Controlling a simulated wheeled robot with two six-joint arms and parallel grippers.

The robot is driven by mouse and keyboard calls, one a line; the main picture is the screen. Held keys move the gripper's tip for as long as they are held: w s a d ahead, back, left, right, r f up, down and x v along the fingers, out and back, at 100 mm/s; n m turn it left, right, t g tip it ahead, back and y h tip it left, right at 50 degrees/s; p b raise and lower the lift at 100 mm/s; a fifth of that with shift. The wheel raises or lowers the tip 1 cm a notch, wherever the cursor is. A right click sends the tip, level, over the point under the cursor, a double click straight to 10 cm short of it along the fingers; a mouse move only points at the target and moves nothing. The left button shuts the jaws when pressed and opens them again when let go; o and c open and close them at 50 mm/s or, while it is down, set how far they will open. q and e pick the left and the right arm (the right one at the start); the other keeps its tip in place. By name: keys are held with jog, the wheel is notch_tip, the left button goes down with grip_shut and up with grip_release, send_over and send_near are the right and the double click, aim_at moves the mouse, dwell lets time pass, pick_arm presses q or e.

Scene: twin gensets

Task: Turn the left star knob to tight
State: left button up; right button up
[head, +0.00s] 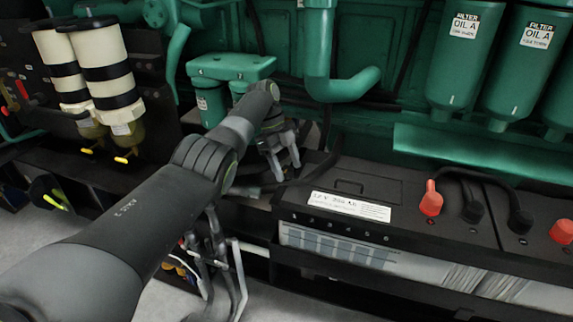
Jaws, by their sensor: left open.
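My left arm comes in from the lower left. Its left gripper (287,171) points down, with its fingers apart and nothing seen between them. It is in front of the green engine, just beyond the near left corner of the battery. I cannot make out the left star knob; the gripper and arm cover part of that area. A green double-filter housing (231,67) is behind my forearm.
The black battery (390,185) with red terminal caps (431,201) fills the lower right. Green oil filters (466,60) hang at the upper right. Cream-and-black filter cylinders (103,65) stand at the upper left. Grey linkage-like parts (240,275) show below my arm.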

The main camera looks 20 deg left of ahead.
aim_at(286, 168)
pick_arm(q)
jog(key=shift+r, duration=0.4)
notch_tip(286, 168, up, 9)
jog(key=p, duration=0.1)
pick_arm(e)
jog(key=f, duration=0.2)
jog(key=s+f, duration=0.1)
jog(key=shift+d+f, duration=0.15)
jog(key=shift+d, duration=0.2)
